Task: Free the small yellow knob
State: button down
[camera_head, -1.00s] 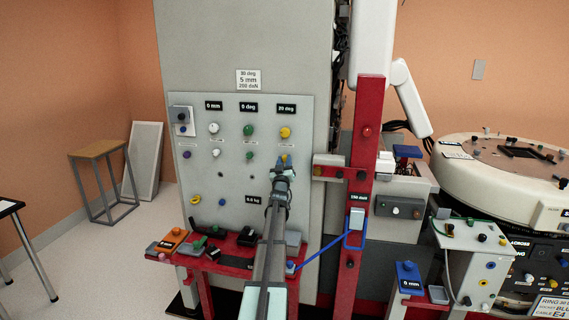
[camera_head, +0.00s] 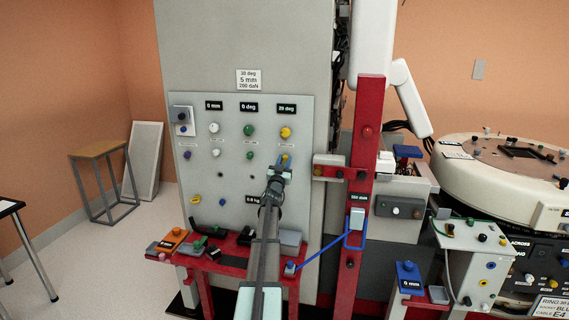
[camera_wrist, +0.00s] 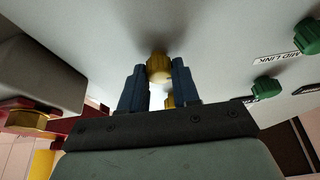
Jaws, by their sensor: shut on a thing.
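The small yellow knob (camera_wrist: 159,67) is between the two blue fingers in the wrist view, against the grey panel. My gripper (camera_wrist: 160,80) is shut on it. In the head view my gripper (camera_head: 284,161) is at the panel's right column, below the large yellow knob (camera_head: 285,132). There the fingers largely cover the small knob. A second yellow piece (camera_wrist: 169,101) shows between the fingers in the wrist view, partly hidden by the gripper body.
A large green knob (camera_head: 248,130) and a small green knob (camera_head: 250,155) are left of my gripper, with white knobs (camera_head: 214,128) farther left. A red post (camera_head: 360,200) stands to the right. A red bench (camera_head: 228,258) with several small parts is below.

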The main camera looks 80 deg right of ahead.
jog(key=m+g, duration=0.1)
jog(key=m, duration=0.1)
jog(key=m+g, duration=0.2)
jog(key=m, duration=0.1)
jog(key=shift+w+m+y, duration=0.1)
jog(key=shift+m+y, duration=0.2)
jog(key=shift+y, duration=0.1)
jog(key=m+g, duration=0.1)
jog(key=m, duration=0.1)
jog(key=m+g+y, duration=0.1)
jog(key=m, duration=0.1)
jog(key=shift+r+m, duration=0.15)
jog(key=shift+m, duration=0.25)
jog(key=m+y, duration=0.1)
jog(key=m, duration=0.2)
jog(key=m+g+y, duration=0.1)
jog(key=m, duration=0.3)
jog(key=shift+w+y, duration=0.1)
jog(key=shift+y, duration=0.3)
jog(key=shift+r+m, duration=0.1)
jog(key=shift+m, duration=0.3)
jog(key=c, duration=0.8)
grip_release()
jog(key=shift+a, duration=0.15)
